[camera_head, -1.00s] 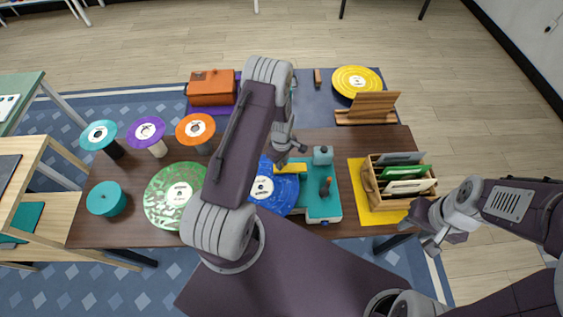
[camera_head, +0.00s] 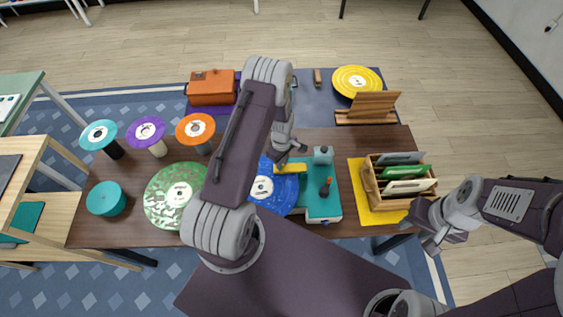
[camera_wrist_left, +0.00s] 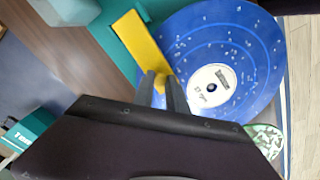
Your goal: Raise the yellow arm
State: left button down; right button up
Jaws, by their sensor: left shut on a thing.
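The yellow arm (camera_head: 283,178) is on the teal record player (camera_head: 322,203), by the blue record (camera_head: 262,189). In the left wrist view the yellow arm (camera_wrist_left: 141,42) is a flat bar reaching from the teal body over the edge of the blue record (camera_wrist_left: 225,65). My left gripper (camera_wrist_left: 162,84) is shut on the bar's free end; it also shows in the head view (camera_head: 283,163), where my own arm hides part of the record. Whether the bar touches the record cannot be told. My right gripper (camera_head: 431,243) hangs off the table's front right, away from the player; its jaw opening is unclear.
A wooden rack (camera_head: 398,199) of sleeves stands on a yellow mat right of the player. A green record (camera_head: 172,202) and several discs on stands are at the left. An orange case (camera_head: 212,90) and a yellow record (camera_head: 357,81) are at the back.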

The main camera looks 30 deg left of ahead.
aim_at(289, 167)
pick_arm(q)
jog(key=shift+d+r, duration=0.1)
dwell(0.5)
jog(key=shift+w+d+r+g+y, duration=0.2)
jog(key=shift+g+y, duration=0.1)
jog(key=shift+y, duration=0.1)
jog(key=shift+w+d+r+y+b, duration=0.15)
jog(key=shift+y+b, duration=0.15)
jog(key=shift+b, duration=0.25)
jog(key=d+r+g+y+b, duration=0.1)
jog(key=b, duration=0.2)
jog(key=w+g+y+b, duration=0.1)
jog(key=b, duration=0.2)
jog(key=shift+d+r+y, duration=0.4)
jog(key=shift+w+d+r+g+y+b, duration=0.3)
jog(key=shift+d+r+g+y+b, duration=0.35)
jog(key=shift+y+b, duration=0.4)
jog(key=shift+r, duration=0.1)
